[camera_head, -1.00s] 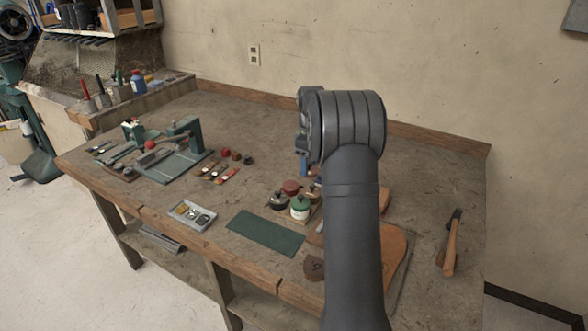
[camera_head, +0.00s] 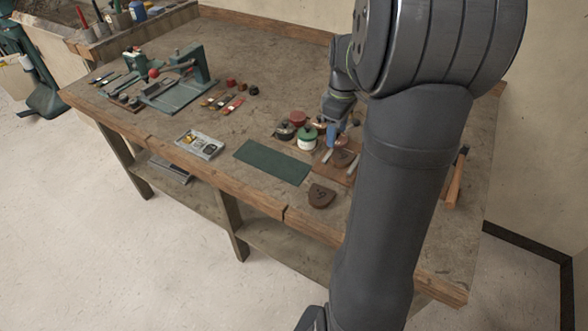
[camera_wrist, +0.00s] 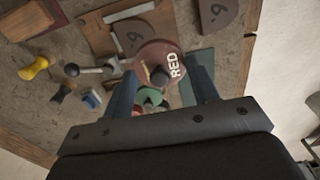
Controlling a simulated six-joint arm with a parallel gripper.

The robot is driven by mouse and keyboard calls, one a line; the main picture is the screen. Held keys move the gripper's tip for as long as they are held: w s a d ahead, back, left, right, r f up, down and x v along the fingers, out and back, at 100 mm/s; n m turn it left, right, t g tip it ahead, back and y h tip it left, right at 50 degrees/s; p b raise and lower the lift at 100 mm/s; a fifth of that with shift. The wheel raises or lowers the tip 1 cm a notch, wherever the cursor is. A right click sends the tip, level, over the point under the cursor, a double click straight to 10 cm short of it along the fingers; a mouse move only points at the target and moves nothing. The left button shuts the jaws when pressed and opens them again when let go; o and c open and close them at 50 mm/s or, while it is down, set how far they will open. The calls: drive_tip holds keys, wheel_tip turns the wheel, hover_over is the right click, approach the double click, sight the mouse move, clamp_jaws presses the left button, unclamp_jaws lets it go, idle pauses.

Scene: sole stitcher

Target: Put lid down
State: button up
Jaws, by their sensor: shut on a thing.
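In the wrist view, a round dull-red lid (camera_wrist: 151,58) marked "RED" lies between the tips of my gripper (camera_wrist: 162,82), which is shut on it. The lid is above the bench. In the head view, my gripper (camera_head: 334,112) is low over the bench, just right of a group of pots, and the lid in it cannot be made out. The group has a red-topped pot (camera_head: 298,117), a dark pot (camera_head: 284,130) and a white pot with a green lid (camera_head: 307,138). A green top (camera_wrist: 152,97) shows between my fingers in the wrist view.
A board (camera_head: 324,169) with a brown leather piece (camera_head: 343,157) is close to my gripper. Another leather piece (camera_head: 321,196) lies near the front edge. A green mat (camera_head: 272,162) is clear. A grey tray (camera_head: 200,144), a green fixture (camera_head: 178,88) and a hammer (camera_head: 457,178) are farther off.

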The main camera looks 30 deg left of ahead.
drive_tip(key=s+d+f, duration=0.1)
drive_tip(key=s+f, duration=0.1)
drive_tip(key=s, duration=0.2)
hover_over(294, 171)
wheel_tip(294, 171, down, 6)
drive_tip(key=shift+a+f, duration=0.1)
drive_tip(key=shift+f, duration=1.9)
drive_tip(key=shift+f, duration=0.15)
drive_tip(key=o, duration=1)
drive_tip(key=shift+c, duration=0.2)
wheel_tip(294, 171, up, 12)
